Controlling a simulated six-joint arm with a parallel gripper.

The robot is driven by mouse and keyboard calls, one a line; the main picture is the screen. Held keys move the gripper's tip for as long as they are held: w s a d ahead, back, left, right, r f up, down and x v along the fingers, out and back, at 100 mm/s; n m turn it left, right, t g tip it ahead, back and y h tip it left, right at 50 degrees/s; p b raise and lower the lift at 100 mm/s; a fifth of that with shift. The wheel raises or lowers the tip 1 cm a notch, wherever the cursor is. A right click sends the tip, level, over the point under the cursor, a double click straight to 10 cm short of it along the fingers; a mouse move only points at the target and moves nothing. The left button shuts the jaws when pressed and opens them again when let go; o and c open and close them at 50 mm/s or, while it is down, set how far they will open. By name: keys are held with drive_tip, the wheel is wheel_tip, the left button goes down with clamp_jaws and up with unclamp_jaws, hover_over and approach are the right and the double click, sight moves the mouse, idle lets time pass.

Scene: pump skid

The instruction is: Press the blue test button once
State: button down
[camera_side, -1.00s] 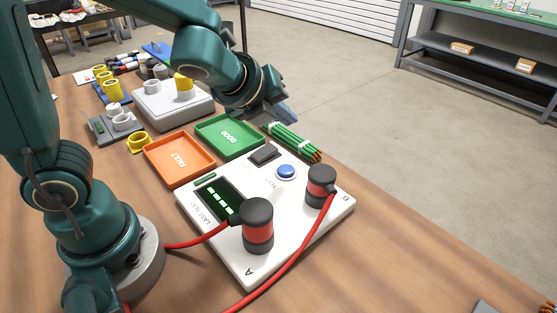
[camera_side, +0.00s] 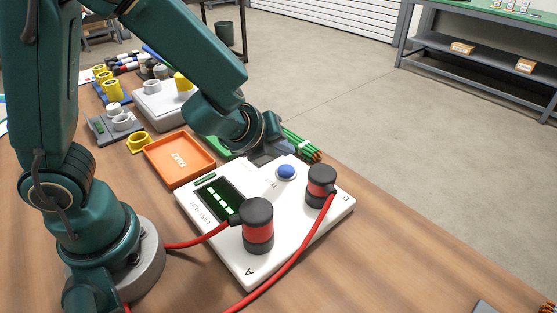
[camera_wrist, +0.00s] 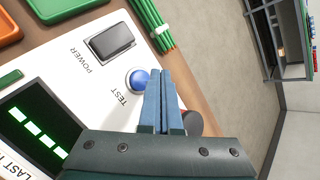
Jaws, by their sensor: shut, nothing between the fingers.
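The blue test button (camera_side: 286,172) sits in a pale ring on the white tester box (camera_side: 225,255), and its dome looks raised. It also shows in the wrist view (camera_wrist: 138,79), beside the word TEST. My gripper (camera_side: 280,150) is over the back edge of the box, behind and left of the button in the side view. In the wrist view the two fingers of my gripper (camera_wrist: 160,75) lie together with nothing between them, and their tips appear just right of the button. I cannot tell their exact height, but no contact with the button shows.
A dark POWER switch (camera_wrist: 110,41) is near the button. Two red-and-black terminals, A (camera_side: 257,226) and B (camera_side: 321,187), stand on the box with red cables. An orange FAULT tray (camera_side: 180,160) and a bundle of green rods (camera_side: 305,146) are close by.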

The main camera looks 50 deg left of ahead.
sight(291, 166)
drive_tip(key=shift+f, duration=0.9)
drive_tip(key=shift+f, duration=0.1)
idle(1.4)
drive_tip(key=shift+f, duration=0.35)
drive_tip(key=shift+f, duration=0.5)
idle(0.7)
drive_tip(key=shift+r, duration=0.95)
drive_tip(key=shift+r, duration=2.5)
